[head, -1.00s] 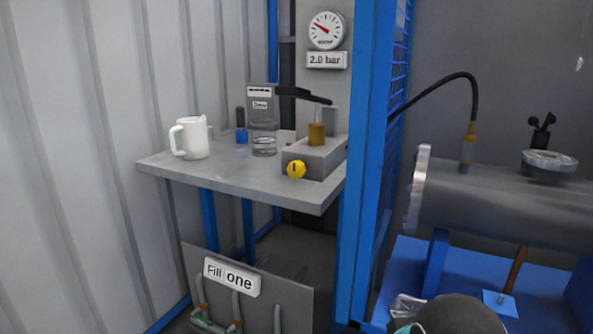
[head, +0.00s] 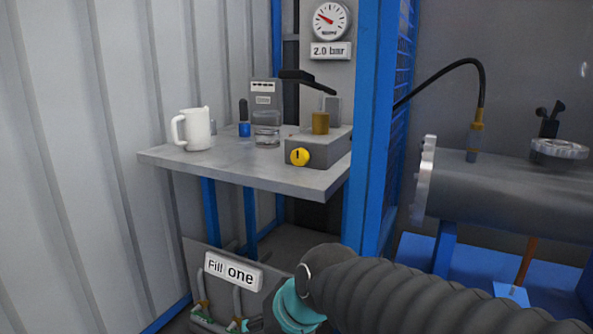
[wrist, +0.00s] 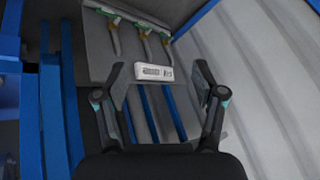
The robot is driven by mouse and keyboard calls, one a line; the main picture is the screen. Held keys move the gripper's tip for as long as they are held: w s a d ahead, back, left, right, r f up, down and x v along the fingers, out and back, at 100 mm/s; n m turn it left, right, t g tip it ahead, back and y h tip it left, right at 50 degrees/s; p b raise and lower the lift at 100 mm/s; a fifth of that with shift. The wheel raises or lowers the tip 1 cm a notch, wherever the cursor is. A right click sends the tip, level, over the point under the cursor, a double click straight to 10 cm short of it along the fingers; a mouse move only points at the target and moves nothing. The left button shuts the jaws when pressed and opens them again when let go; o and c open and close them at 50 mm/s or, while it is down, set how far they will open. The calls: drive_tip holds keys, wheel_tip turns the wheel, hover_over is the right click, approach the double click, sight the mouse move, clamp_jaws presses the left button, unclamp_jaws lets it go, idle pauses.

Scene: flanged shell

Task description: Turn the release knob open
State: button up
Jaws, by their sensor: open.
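The release knob looks to be the round yellow knob (head: 300,157) on the front of a grey pump block (head: 325,152), with a dark mark on its face. The block sits on the grey table (head: 235,172) and carries a brass cylinder (head: 320,123) and a black lever (head: 305,79). My arm shows at the lower right of the head view, below and apart from the knob. In the wrist view my gripper (wrist: 162,82) is open and empty, its fingers spread in front of the panel with the "Fill one" sign (wrist: 152,71). The knob is not in the wrist view.
A white jug (head: 196,130), a blue-based item (head: 244,128) and a clear glass (head: 266,130) stand on the table. A gauge (head: 330,20) hangs above a "2.0 bar" label. A blue post (head: 368,120) separates the table from the grey flanged shell (head: 490,190).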

drive_tip(key=w+a+r+m+t+y+b, duration=0.1)
drive_tip(key=w+a+r+m+t+y, duration=0.1)
drive_tip(key=w+a+r+m+t, duration=0.4)
drive_tip(key=w+a+r+m+t+y+b, duration=0.1)
drive_tip(key=w+a+r+m+t+b, duration=0.15)
drive_tip(key=w+a+r+m, duration=0.6)
drive_tip(key=w+a+m+t+h, duration=0.25)
drive_tip(key=w+m, duration=0.35)
drive_tip(key=m, duration=0.4)
drive_tip(key=m+h+p, duration=0.1)
drive_tip(key=m+h, duration=1.3)
drive_tip(key=m, duration=0.8)
approach(298, 157)
drive_tip(key=x, duration=0.9)
drive_tip(key=shift+w, duration=0.1)
drive_tip(key=c, duration=1.1)
